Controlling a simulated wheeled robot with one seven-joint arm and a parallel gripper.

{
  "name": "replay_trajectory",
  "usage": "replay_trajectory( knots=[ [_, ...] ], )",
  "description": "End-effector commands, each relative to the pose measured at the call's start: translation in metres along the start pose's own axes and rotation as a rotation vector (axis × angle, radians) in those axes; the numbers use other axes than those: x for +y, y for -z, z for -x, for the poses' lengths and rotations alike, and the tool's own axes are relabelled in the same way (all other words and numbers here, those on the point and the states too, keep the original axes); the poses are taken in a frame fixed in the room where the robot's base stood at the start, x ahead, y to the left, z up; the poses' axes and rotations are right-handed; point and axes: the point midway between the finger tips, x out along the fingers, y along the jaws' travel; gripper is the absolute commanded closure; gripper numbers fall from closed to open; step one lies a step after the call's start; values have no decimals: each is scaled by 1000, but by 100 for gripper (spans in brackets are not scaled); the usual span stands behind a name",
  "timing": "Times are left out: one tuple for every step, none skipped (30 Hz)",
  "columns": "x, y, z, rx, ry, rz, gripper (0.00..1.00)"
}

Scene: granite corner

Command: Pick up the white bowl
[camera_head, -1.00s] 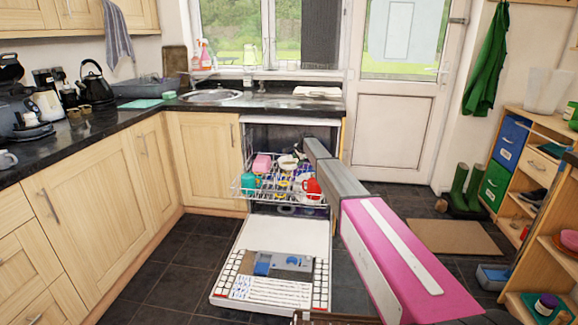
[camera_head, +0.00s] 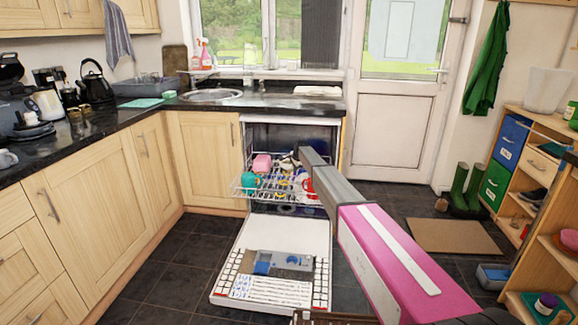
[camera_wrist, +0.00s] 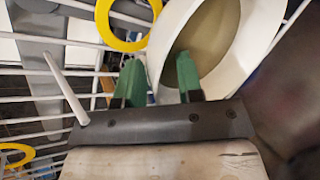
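The white bowl (camera_wrist: 258,35) is tilted at the upper right of the wrist view, its hollow facing the camera. My gripper (camera_wrist: 158,64) has two green fingertips, set apart. The right fingertip is over the bowl's hollow and the left one is outside its rim, so the near wall lies between them. I cannot tell whether either finger touches the wall. In the head view my arm covers the gripper and most or all of the bowl in the dishwasher's rack (camera_head: 240,190).
The rack also holds a teal cup (camera_head: 249,181), a pink item (camera_head: 262,162) and a red mug (camera_head: 307,186). Yellow rings (camera_wrist: 128,25) lie beside the fingers, and a white tine (camera_wrist: 65,88) stands at left. The open dishwasher door (camera_head: 285,235) lies below.

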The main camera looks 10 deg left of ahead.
Motion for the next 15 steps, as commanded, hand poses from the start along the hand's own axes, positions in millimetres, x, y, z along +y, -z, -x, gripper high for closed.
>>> replay_trajectory(
  knots=[
    [0, 0, 0, 0, 0, 0, 83],
    [0, 0, 0, 0, 0, 0, 93],
    [0, 0, 0, 0, 0, 0, 100],
    [0, 0, 0, 0, 0, 0, 100],
    [0, 0, 0, 0, 0, 0, 100],
    [0, 0, 1, 0, 1, 0, 100],
    [0, 0, 1, 0, 1, 0, 100],
    [0, 0, 1, 0, 1, 0, 100],
    [0, 0, 1, 0, 1, 0, 100],
    [0, 0, 1, 0, 1, 0, 100],
    [0, 0, 1, 0, 1, 0, 100],
    [-1, 0, 1, 0, 1, 0, 100],
    [-1, 0, 2, 0, 1, 0, 100],
    [-2, 0, 4, 0, 1, 0, 100],
    [-4, 0, 7, 0, 1, 0, 100]
  ],
)
